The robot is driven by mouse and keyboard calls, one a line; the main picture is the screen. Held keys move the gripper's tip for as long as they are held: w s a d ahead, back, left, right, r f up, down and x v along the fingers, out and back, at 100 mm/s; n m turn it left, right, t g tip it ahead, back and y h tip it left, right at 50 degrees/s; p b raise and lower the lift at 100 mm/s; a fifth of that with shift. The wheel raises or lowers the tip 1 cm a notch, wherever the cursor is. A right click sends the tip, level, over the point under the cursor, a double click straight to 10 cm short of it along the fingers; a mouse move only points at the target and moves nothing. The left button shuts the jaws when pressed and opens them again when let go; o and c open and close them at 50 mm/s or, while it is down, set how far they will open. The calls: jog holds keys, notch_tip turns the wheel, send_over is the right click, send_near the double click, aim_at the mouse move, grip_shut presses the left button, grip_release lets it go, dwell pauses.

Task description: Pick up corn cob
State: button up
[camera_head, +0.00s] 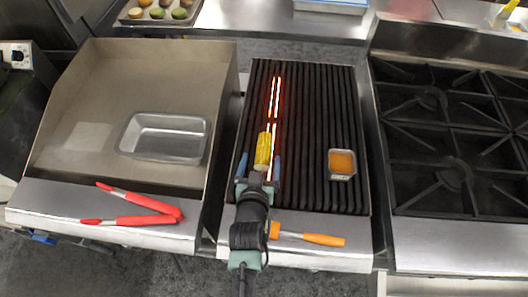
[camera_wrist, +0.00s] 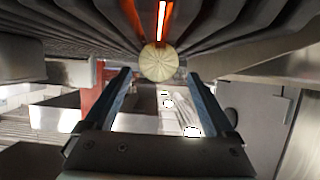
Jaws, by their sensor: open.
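The yellow corn cob (camera_head: 263,148) lies lengthwise on the black grill grate (camera_head: 315,110), over the glowing strip. In the wrist view its round, pale end (camera_wrist: 158,63) faces me, centred just beyond the fingertips. My gripper (camera_head: 259,166) is open at the near end of the cob, one blue finger to each side. In the wrist view my gripper (camera_wrist: 160,75) has nothing between its fingers but the view of the cob's end ahead. I cannot tell whether either finger touches it.
A small metal cup of orange sauce (camera_head: 342,163) stands on the grate to the right. An orange-handled tool (camera_head: 312,239) lies on the front ledge. A burner stove (camera_head: 450,140) is at right.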

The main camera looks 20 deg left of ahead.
aim_at(263, 157)
jog(key=b+x, duration=0.2)
jog(key=x, duration=0.2)
jog(key=shift+d+f, duration=0.1)
jog(key=shift+d, duration=0.05)
jog(key=shift+w, duration=0.35)
grip_shut()
jog(key=shift+r, duration=0.2)
notch_tip(263, 157, up, 10)
jog(key=shift+f, duration=0.15)
dwell(0.3)
